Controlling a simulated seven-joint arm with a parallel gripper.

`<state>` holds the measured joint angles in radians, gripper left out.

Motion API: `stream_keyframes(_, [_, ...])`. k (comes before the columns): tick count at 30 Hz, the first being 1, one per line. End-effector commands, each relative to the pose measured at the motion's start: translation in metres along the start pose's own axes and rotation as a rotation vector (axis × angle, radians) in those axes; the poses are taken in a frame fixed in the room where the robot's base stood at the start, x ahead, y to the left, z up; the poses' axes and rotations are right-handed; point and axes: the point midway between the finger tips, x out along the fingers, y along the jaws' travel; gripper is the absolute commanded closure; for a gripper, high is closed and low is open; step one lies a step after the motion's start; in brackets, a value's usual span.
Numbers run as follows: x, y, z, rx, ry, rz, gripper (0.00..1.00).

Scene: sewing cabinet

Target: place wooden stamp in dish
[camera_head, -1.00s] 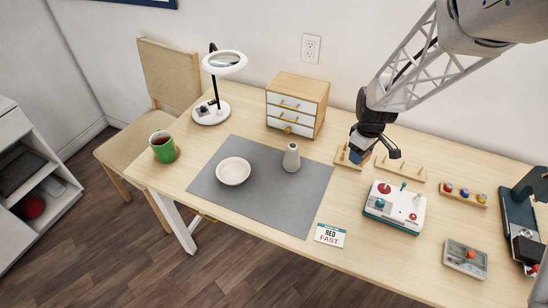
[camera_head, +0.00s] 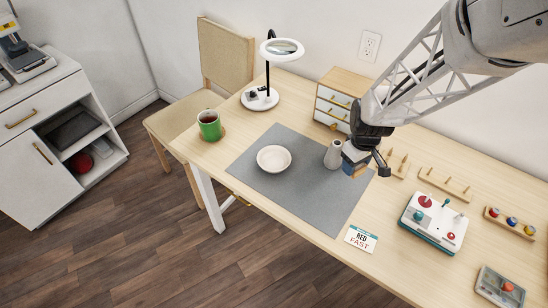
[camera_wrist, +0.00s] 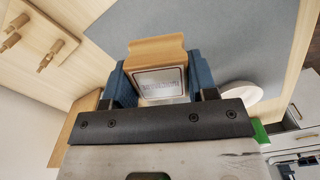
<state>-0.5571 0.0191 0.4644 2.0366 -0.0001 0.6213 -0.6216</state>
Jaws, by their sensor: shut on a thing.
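The wooden stamp (camera_wrist: 158,70) is held between my gripper's blue finger pads in the wrist view, with its pale lettered face toward the camera. In the head view my gripper (camera_head: 356,165) is shut on it, above the right edge of the grey mat (camera_head: 300,208) and just right of the grey vase (camera_head: 333,155). Little of the stamp shows there. The pale round dish (camera_head: 274,159) sits empty on the mat, left of the vase and apart from my gripper. Part of the dish rim also shows in the wrist view (camera_wrist: 243,93).
A green mug (camera_head: 210,126) and a ring lamp (camera_head: 260,97) stand beyond the mat. A small drawer cabinet (camera_head: 335,97) is behind the vase. Peg racks (camera_head: 445,184), a joystick box (camera_head: 434,222) and a card (camera_head: 361,238) lie to the right. The mat's front is clear.

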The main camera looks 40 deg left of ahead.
Motion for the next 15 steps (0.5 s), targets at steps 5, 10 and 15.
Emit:
stream_keyframes(5, [0.004, -0.036, -0.016, -0.005, 0.000, 0.000, 0.75])
stream_keyframes(10, [0.007, -0.070, -0.027, -0.005, 0.000, 0.000, 0.75])
stream_keyframes(15, [0.012, -0.103, -0.037, -0.005, 0.000, 0.000, 0.75])
